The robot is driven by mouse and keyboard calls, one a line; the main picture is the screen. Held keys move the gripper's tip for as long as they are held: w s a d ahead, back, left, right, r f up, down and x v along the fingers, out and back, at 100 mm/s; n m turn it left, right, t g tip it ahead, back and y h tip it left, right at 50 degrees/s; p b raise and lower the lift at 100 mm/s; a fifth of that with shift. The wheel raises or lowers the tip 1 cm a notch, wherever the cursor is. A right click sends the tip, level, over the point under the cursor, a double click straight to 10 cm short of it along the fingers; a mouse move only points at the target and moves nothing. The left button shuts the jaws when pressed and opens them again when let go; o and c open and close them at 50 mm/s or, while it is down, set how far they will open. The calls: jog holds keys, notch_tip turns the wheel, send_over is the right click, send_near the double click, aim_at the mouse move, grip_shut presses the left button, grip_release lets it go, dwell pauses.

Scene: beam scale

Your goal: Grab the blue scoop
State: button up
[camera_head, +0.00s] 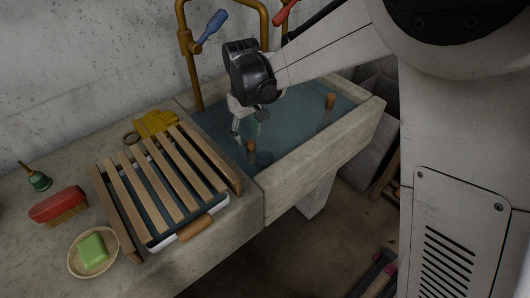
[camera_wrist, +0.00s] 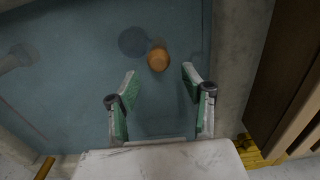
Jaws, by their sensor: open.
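A short orange-brown handle (camera_head: 250,147) stands up out of the water in the sink, with a dark blue round shape (camera_head: 263,159) beside its foot. This looks like the blue scoop, though the water blurs its form. In the wrist view the handle's round end (camera_wrist: 158,59) and the dark blue disc (camera_wrist: 132,41) show just beyond my fingertips. My gripper (camera_head: 243,132) is open, pointing down over the sink. In the wrist view its green-padded fingers (camera_wrist: 158,74) are apart with nothing between them, and the handle lies ahead of the gap.
A second upright brown handle (camera_head: 330,101) stands farther right in the sink (camera_head: 355,126). A slatted wooden rack (camera_head: 142,195) over a white tray is left of the sink. Brass pipes with blue (camera_head: 211,25) and red levers rise behind. Yellow gloves (camera_head: 154,123) lie near the rack.

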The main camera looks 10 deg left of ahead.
aim_at(250, 157)
notch_tip(250, 157, down, 5)
jog(key=shift+r+b, duration=0.2)
jog(key=shift+b, duration=0.1)
jog(key=shift+s+d+f+b, duration=0.15)
jog(key=shift+f+b, duration=0.15)
jog(key=shift+f, duration=1.05)
jog(key=shift+s+d+f+b, duration=0.15)
jog(key=shift+f+b, duration=0.15)
jog(key=shift+f, duration=1.05)
jog(key=shift+c, duration=0.5)
grip_shut()
